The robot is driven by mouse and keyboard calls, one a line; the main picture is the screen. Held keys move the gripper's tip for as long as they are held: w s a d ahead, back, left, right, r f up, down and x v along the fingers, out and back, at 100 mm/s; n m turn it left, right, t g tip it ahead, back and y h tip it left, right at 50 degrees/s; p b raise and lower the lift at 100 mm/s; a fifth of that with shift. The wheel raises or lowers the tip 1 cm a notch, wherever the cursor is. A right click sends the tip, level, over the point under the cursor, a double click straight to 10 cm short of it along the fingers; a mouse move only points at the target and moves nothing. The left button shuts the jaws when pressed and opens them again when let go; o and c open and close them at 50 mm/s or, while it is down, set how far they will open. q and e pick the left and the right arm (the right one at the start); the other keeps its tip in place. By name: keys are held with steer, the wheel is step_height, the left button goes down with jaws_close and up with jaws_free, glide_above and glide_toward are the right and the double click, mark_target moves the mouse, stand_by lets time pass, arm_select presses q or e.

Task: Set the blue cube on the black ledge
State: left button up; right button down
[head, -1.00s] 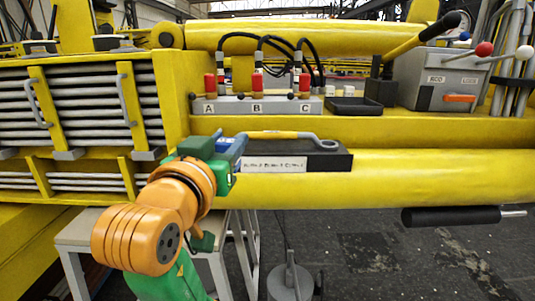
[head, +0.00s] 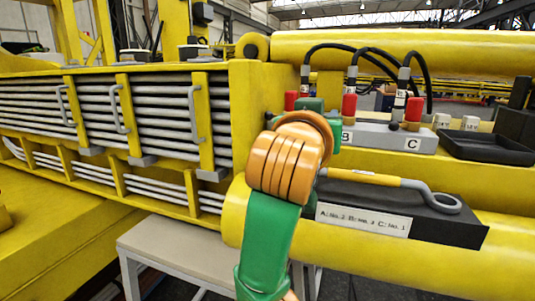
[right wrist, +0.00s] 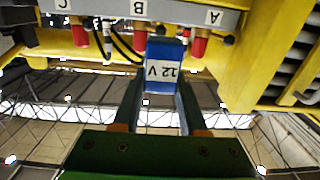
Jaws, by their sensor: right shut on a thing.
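The blue cube (right wrist: 165,53), with a white face marked 12 V, is between the fingertips of my right gripper (right wrist: 164,84) in the right wrist view. The gripper is shut on it, with the valve block behind. In the head view my right wrist (head: 290,160) hides the cube, in front of the left end of the valve block. The black ledge (head: 455,229) sits on the yellow beam, to the right of and below my wrist, with a white label on its front. My left gripper is not in view.
A wrench with a yellow handle (head: 365,177) lies along the ledge top. The grey valve block (head: 385,137), with red-capped couplings and black hoses, stands above it. A black tray (head: 487,146) is at the right. A grey-topped table (head: 180,250) stands below.

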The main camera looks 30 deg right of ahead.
steer(key=w+f, duration=0.3)
steer(key=w+f+p, duration=0.1)
steer(key=w+f, duration=0.2)
steer(key=w, duration=0.1)
steer(key=shift+d, duration=0.1)
steer(key=f, duration=0.1)
steer(key=f+p, duration=0.1)
steer(key=f, duration=0.2)
steer(key=shift+w+a, duration=0.2)
steer(key=shift+a, duration=0.15)
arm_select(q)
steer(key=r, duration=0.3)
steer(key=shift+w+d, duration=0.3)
arm_select(e)
steer(key=shift+w+d+f, duration=0.1)
steer(key=shift+d+f, duration=0.1)
steer(key=shift+f, duration=0.15)
steer(key=shift+c, duration=2.2)
jaws_free()
steer(key=shift+a, duration=0.1)
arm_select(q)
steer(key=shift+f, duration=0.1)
